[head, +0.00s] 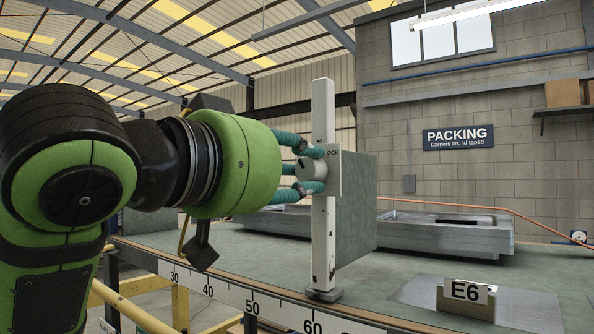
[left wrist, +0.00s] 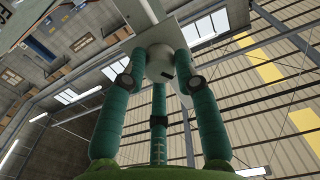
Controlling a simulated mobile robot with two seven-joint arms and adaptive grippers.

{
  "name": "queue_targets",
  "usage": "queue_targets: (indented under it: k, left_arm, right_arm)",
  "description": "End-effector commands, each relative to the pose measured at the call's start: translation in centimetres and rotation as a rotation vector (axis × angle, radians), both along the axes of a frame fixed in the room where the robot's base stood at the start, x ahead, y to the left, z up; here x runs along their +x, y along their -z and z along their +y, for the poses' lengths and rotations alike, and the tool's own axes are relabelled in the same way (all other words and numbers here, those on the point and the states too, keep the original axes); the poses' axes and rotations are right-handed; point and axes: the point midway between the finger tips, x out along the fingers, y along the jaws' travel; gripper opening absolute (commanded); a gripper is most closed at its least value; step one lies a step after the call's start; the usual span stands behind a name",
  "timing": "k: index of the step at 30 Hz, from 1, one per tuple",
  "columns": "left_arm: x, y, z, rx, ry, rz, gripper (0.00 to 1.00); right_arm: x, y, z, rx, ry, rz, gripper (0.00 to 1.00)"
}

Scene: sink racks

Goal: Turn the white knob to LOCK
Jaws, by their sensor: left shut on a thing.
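The white knob (head: 308,172) sits on a white plate (head: 334,178) fixed to an upright white post (head: 323,240). A dark mark on the knob slants up and to the right. Part of a label, "OCK", shows at the plate's top right. My left gripper (head: 310,167) comes in from the left with teal fingers shut on the knob, above and below it. In the left wrist view, the fingers (left wrist: 157,74) close around the knob (left wrist: 160,62). Other labels on the plate cannot be read. My right gripper is not in view.
A grey-green panel (head: 358,210) stands just behind the post. The post's foot (head: 323,295) is at the bench's numbered front edge (head: 250,302). A metal tray (head: 440,235) lies behind. The bench between is clear.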

Motion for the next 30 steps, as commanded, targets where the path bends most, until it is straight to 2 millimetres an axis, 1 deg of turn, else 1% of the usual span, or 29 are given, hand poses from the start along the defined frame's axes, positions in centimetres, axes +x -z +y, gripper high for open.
queue_targets:
  k: [14,30]
  left_arm:
    - [0.0,-0.4,0.1,0.358,-0.004,-0.273,0.0]
    - [-0.1,-0.6,0.1,0.771,-0.006,-0.574,0.0]
  right_arm:
    - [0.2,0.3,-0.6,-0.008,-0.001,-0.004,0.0]
    - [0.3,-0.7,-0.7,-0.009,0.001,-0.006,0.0]
